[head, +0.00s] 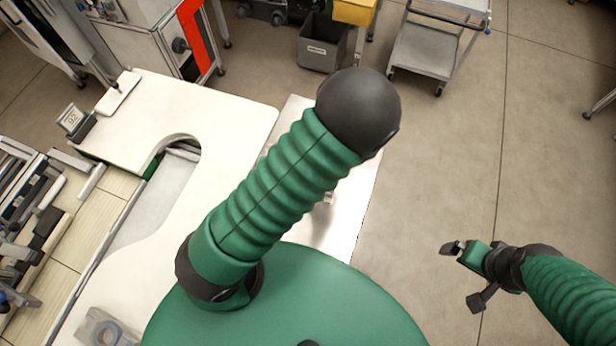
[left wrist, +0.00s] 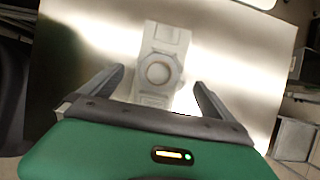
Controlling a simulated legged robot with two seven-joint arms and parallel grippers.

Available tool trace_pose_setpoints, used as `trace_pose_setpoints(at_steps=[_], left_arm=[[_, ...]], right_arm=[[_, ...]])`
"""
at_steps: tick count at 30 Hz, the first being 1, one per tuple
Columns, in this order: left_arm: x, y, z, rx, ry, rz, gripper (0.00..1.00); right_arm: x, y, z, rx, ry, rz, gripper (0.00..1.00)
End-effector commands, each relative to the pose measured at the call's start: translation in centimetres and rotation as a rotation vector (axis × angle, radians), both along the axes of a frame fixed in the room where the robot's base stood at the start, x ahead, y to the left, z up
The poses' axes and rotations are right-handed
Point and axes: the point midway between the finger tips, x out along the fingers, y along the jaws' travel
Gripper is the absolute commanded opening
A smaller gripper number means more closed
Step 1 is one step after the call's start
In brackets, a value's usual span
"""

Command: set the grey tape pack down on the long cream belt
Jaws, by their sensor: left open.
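In the left wrist view a pale grey block with a round ring in its middle (left wrist: 150,45), which looks like the tape pack, lies on a shiny metal surface (left wrist: 80,50). My left gripper (left wrist: 160,80) is open, with its two fingers apart on either side of the block's near part; I see no clear contact. In the head view my left arm hides this gripper and most of the block. My right gripper (head: 462,258) hangs over bare floor at the right; its jaw opening is unclear.
A white worktop (head: 210,105) with a curved cut-out lies left of my arm. A grey part with a ring (head: 100,330) sits at the lower left. Pale slatted panels (head: 100,215) are at the left. A grey bin (head: 322,45) and cart (head: 425,50) stand behind.

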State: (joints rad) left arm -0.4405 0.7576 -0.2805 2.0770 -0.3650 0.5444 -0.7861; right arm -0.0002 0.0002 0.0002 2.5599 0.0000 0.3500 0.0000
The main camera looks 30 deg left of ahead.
Motion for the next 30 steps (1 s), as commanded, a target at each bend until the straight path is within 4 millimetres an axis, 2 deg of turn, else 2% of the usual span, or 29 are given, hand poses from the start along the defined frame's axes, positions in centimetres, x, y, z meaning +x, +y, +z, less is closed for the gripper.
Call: trace_pose_setpoints(at_steps=[2, 6, 13, 30], left_arm=[[-0.3, 0.6, -1.0, 0.004, 0.006, 0.001, 1.00], [-0.4, 1.4, -3.1, 0.001, 0.003, 0.001, 1.00], [-0.4, 1.6, -3.5, -0.001, 0.000, 0.001, 1.00], [-0.3, 1.5, -3.4, 0.000, 0.000, 0.001, 0.27]], right_arm=[[0.0, 0.0, 1.2, 0.000, 0.000, 0.000, 0.98], [0.0, 0.0, 1.4, 0.000, 0.000, -0.001, 0.98], [0.0, 0.0, 1.3, 0.000, 0.000, 0.000, 0.98], [0.0, 0.0, 1.3, 0.000, 0.000, 0.000, 0.98]])
